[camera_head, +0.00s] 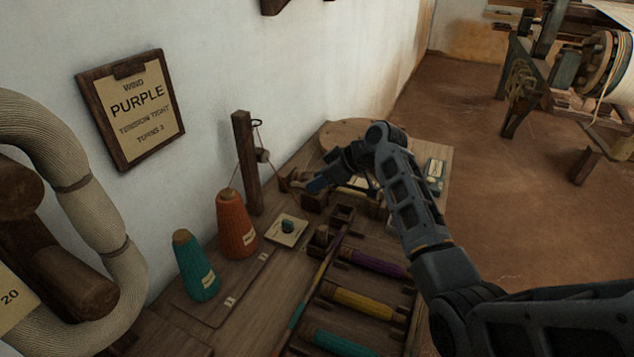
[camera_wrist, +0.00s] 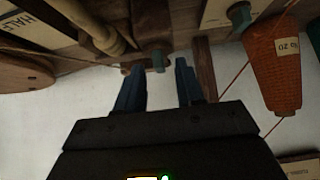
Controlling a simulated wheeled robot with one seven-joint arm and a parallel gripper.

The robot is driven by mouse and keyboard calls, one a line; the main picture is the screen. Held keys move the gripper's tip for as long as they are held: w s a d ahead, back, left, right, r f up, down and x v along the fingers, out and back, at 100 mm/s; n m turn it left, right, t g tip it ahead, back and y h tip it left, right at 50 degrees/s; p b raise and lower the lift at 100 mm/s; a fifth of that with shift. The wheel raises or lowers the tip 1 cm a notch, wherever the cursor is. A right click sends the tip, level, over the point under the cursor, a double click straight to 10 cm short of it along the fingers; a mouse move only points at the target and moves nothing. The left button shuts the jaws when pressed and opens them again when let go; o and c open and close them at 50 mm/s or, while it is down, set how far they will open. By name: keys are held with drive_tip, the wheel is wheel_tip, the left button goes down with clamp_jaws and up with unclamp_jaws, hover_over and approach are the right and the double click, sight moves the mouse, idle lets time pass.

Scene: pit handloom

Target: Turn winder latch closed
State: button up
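The wooden winder (camera_head: 312,200) stands on the bench beside the thread post, partly hidden behind my gripper. In the wrist view, its dark wood and a pale rod (camera_wrist: 92,26) show at the top. My gripper (camera_head: 318,184) is at the winder in the head view. In the wrist view, the two blue fingers of my gripper (camera_wrist: 158,72) are apart. The latch cannot be made out in the head view.
An orange cone (camera_head: 236,224) and a teal cone (camera_head: 196,266) stand along the wall. A wooden post (camera_head: 247,162) rises close to the gripper. A dial plate (camera_head: 287,230) and a rack with purple (camera_head: 374,263), yellow and teal bobbins lie nearer. A sign (camera_head: 134,108) reads "PURPLE".

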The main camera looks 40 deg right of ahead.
drive_tip(key=shift+w+a+f, duration=0.1)
drive_tip(key=shift+w+f, duration=0.2)
drive_tip(key=shift+c, duration=0.3)
drive_tip(key=c, duration=0.6)
